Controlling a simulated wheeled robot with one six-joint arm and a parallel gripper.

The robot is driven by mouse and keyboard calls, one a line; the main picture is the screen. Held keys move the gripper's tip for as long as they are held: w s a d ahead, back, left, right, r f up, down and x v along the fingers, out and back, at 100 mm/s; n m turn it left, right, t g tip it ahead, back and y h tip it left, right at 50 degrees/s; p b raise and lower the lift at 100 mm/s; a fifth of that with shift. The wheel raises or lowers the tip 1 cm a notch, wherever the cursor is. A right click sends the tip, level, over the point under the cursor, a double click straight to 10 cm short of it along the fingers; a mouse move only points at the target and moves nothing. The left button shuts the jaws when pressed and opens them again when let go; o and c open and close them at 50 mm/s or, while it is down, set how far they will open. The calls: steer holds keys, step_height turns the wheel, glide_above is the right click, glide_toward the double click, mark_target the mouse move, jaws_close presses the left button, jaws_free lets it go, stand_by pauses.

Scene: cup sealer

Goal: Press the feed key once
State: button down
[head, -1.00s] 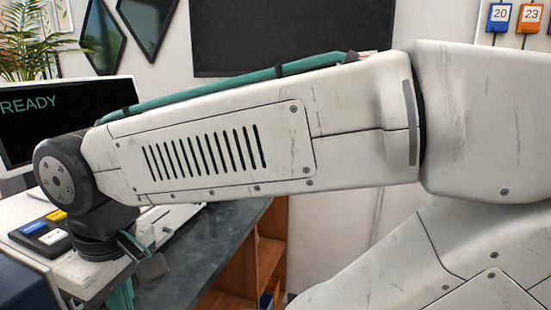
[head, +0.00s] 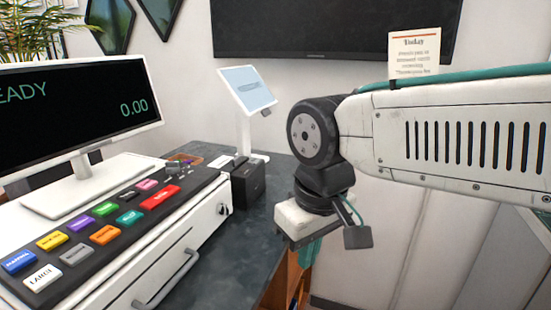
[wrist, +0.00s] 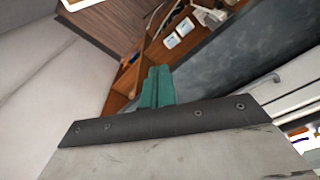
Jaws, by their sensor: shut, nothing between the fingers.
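A cash register (head: 190,255) with a sloped key panel stands at the left in the head view. Its coloured keys include blue (head: 18,261), white (head: 42,277), orange (head: 105,234), teal (head: 129,217) and red (head: 159,197). Most labels are too small to read, so I cannot tell which is the feed key. My gripper (head: 308,252) hangs right of the register, clear of the keys, its teal fingers partly hidden by the wrist. In the wrist view the teal fingers (wrist: 157,86) are together and empty.
A monitor (head: 75,110) reading "EADY" and "0.00" stands behind the keys. A black box (head: 247,183) and a tablet on a stand (head: 248,88) are at the back of the dark counter (head: 225,262). A drawer handle (head: 170,280) juts from the register's front.

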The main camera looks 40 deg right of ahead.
steer(key=shift+d, duration=0.15)
step_height(320, 180, up, 10)
steer(key=m+t+y, duration=0.1)
steer(key=m+t, duration=0.6)
steer(key=t, duration=0.1)
glide_above(256, 161)
steer(key=shift+s, duration=0.15)
steer(key=shift+f, duration=0.1)
steer(key=shift+f, duration=4.3)
